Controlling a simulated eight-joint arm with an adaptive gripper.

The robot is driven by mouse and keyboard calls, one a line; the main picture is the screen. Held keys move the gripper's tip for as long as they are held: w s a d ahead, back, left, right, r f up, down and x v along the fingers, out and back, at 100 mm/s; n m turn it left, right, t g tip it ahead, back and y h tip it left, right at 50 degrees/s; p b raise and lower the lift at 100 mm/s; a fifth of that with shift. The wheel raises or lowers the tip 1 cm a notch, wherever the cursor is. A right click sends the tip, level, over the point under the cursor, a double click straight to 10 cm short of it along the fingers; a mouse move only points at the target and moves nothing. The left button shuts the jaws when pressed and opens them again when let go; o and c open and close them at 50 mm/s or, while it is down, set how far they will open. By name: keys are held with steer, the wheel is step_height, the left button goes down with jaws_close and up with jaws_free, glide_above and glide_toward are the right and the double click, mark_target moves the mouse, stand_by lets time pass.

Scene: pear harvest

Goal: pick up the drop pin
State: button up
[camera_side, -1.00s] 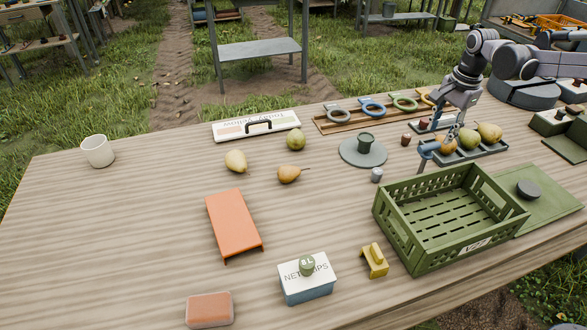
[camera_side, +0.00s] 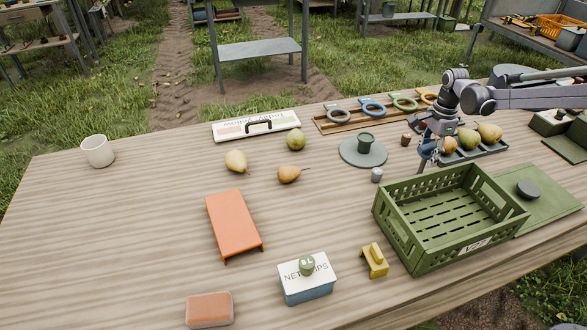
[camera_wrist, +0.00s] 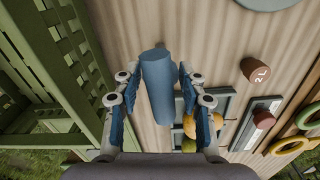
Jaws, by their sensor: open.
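The drop pin (camera_wrist: 158,88) is a plain blue cylinder in the middle of the wrist view. My gripper (camera_wrist: 155,76) is open, with one blue-padded finger on each side of the pin. Narrow gaps show between the pin and both fingers. In the side view my gripper (camera_side: 428,148) is low beside the crate's far left corner, left of the pears. There its fingers and the blue pin overlap, so I cannot clearly separate them. The pin's lower end is hidden.
A green slatted crate (camera_side: 398,226) stands close on the near side. Pears lie in a dark tray (camera_side: 484,149) to the right. A brown cylinder (camera_side: 406,139), a grey cylinder (camera_side: 376,175) and a round grey mat (camera_side: 348,157) are to the left. Coloured rings (camera_side: 373,108) lie behind.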

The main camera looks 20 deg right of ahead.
mark_target(423, 165)
steer(key=f, duration=0.4)
steer(key=shift+a+f, duration=0.25)
steer(key=shift+f, duration=0.15)
jaws_close()
